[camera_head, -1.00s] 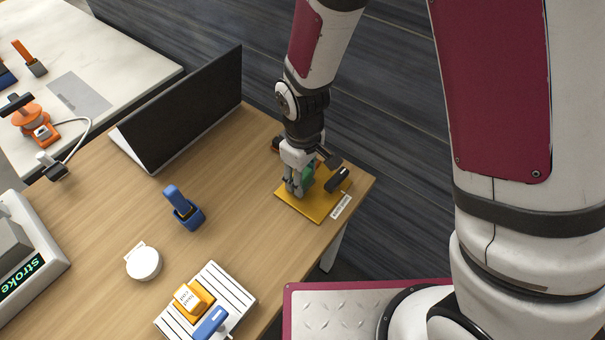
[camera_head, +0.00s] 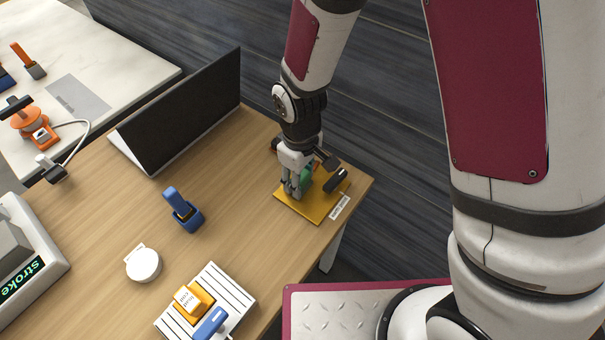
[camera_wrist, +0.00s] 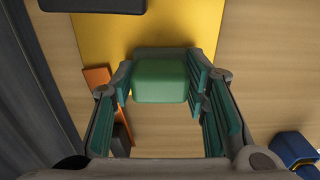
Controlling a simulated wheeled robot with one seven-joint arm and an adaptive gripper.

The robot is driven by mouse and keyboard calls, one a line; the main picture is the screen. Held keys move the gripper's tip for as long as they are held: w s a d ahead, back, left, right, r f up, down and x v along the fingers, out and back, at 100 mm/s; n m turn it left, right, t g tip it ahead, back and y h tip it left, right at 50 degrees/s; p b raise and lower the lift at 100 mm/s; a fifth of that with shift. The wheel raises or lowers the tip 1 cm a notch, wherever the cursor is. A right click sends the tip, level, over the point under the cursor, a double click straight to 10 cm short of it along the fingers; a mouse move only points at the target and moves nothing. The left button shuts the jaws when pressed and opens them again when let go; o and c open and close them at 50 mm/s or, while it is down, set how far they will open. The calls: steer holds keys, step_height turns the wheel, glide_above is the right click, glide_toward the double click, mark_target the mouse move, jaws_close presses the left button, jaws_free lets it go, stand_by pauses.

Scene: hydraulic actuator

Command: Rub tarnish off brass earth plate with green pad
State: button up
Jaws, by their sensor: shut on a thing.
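The brass earth plate (camera_head: 316,213) is a flat yellow square near the right edge of the wooden table, with a small white label at its near right side. In the wrist view the plate (camera_wrist: 240,30) fills the top middle. My gripper (camera_head: 299,188) is low over the plate. It is shut on the green pad (camera_head: 307,180), whose rounded block shape shows between the fingers in the wrist view (camera_wrist: 160,80). My fingers hide part of the plate, and I cannot tell whether the pad touches it. No tarnish can be made out.
A black-faced panel (camera_head: 190,115) stands left of my arm. A blue holder (camera_head: 184,211), a round white container (camera_head: 144,264) and a striped white tray (camera_head: 240,298) with orange and blue items stand on the table. The wood between the plate and blue holder is clear.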

mark_target(291, 198)
steer(key=shift+w+d+f, duration=0.15)
steer(key=shift+w+d, duration=0.2)
steer(key=shift+w, duration=0.1)
steer(key=shift+s, duration=0.1)
steer(key=shift+s+a+p, duration=0.35)
steer(key=shift+s+a, duration=0.7)
steer(key=shift+s, duration=0.25)
steer(key=shift+s, duration=0.1)
steer(key=shift+s+a+p, duration=0.3)
steer(key=shift+s+a, duration=0.1)
steer(key=shift+w+d, duration=0.4)
steer(key=shift+w, duration=0.1)
stand_by(1.8)
